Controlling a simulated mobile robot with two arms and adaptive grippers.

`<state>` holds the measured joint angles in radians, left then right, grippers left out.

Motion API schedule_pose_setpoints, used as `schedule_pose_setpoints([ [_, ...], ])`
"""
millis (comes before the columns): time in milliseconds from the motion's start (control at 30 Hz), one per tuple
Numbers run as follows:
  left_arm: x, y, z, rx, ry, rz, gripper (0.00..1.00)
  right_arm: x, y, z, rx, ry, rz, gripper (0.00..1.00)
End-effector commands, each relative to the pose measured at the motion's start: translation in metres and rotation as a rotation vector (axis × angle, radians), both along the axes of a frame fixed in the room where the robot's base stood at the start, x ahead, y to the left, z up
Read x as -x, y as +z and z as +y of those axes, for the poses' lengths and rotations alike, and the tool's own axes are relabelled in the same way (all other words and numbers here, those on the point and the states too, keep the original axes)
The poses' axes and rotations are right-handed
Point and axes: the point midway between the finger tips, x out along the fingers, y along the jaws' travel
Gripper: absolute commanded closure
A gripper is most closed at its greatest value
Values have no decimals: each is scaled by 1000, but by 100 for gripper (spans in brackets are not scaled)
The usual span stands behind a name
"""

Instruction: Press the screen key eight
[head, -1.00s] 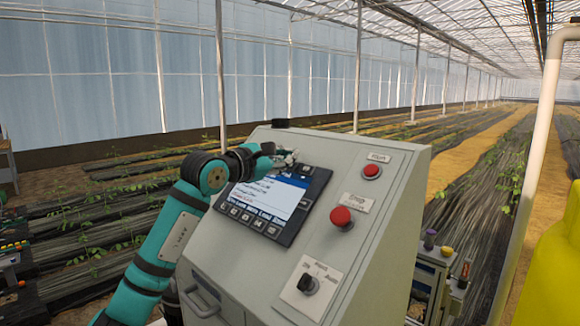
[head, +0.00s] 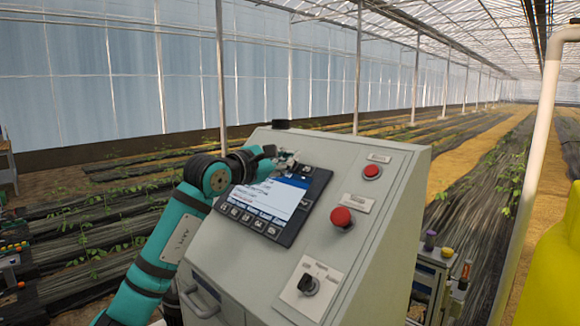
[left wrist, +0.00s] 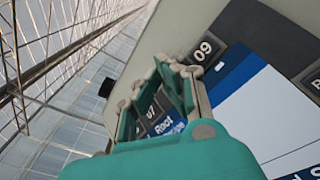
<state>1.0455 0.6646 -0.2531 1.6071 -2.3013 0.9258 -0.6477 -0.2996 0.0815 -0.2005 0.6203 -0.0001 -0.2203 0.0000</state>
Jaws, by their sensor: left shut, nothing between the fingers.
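The control panel's screen (head: 268,196) is lit white and blue in a dark frame with keys around it. My left gripper (head: 284,158) is shut and empty at the top edge of the screen frame. In the left wrist view the shut fingers (left wrist: 172,68) lie over the row of keys. The key marked 09 (left wrist: 206,49) shows just right of the fingertips, and 07 (left wrist: 151,112) shows between the finger links. The key between them, where eight would be, is hidden behind the fingers. I cannot tell whether the fingertips touch it. My right gripper is not in view.
The grey sloped console (head: 245,250) also carries a red stop button (head: 341,217), a smaller red button (head: 372,171) and a black rotary switch (head: 307,284). A yellow tank (head: 550,260) stands at the right, beside a pale pipe (head: 535,150).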

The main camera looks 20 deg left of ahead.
Motion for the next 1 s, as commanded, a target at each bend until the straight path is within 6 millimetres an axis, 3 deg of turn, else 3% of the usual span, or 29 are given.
schedule_pose_setpoints([
  [1000,10,11,3,0,0,1,100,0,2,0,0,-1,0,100],
])
